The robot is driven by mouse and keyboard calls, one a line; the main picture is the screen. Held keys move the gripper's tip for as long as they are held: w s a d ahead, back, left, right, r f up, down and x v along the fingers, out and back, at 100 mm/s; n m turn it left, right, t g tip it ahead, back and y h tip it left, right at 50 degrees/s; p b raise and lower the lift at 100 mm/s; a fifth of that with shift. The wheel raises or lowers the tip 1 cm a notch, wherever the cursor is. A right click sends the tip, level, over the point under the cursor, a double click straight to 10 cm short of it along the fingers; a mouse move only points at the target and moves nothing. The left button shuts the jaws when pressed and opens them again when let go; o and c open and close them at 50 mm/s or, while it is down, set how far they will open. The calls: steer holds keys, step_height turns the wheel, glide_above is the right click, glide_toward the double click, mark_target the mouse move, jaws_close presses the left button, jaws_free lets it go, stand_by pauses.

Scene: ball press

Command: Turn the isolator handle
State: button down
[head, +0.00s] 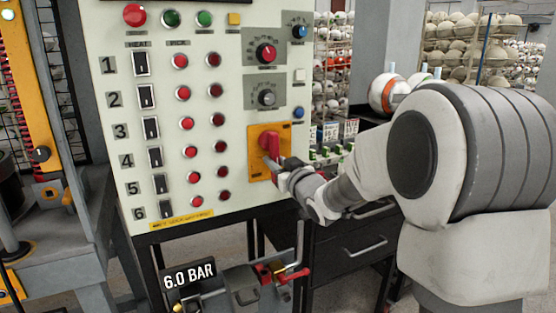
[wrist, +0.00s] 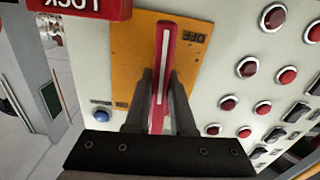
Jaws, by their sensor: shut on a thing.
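The isolator handle (head: 270,142) is a red lever on an orange plate (head: 257,168) at the lower right of the control panel. In the wrist view the handle (wrist: 164,40) shows a white stripe and runs up the picture between my dark fingers. My gripper (head: 277,163) is shut on the handle, one finger on each side. In the wrist view my gripper (wrist: 163,85) covers the handle's near part. The word OFF shows upside down on the plate (wrist: 130,45), right of the handle. A red LOCK piece (wrist: 80,8) is at the top left, also inverted.
A blue button (wrist: 101,115) sits beside the plate. Below the panel are pipework with a red-handled valve (head: 292,276) and a 6.0 BAR sign (head: 188,274). Black drawers (head: 350,250) stand under my arm.

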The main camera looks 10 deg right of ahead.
steer(key=shift+a+m, duration=0.15)
steer(key=shift+m, duration=0.35)
steer(key=c, duration=0.8)
jaws_free()
steer(key=shift+s, duration=0.1)
steer(key=shift+o, duration=0.2)
steer(key=p+v, duration=0.2)
steer(key=v, duration=1.5)
steer(key=shift+s, duration=0.2)
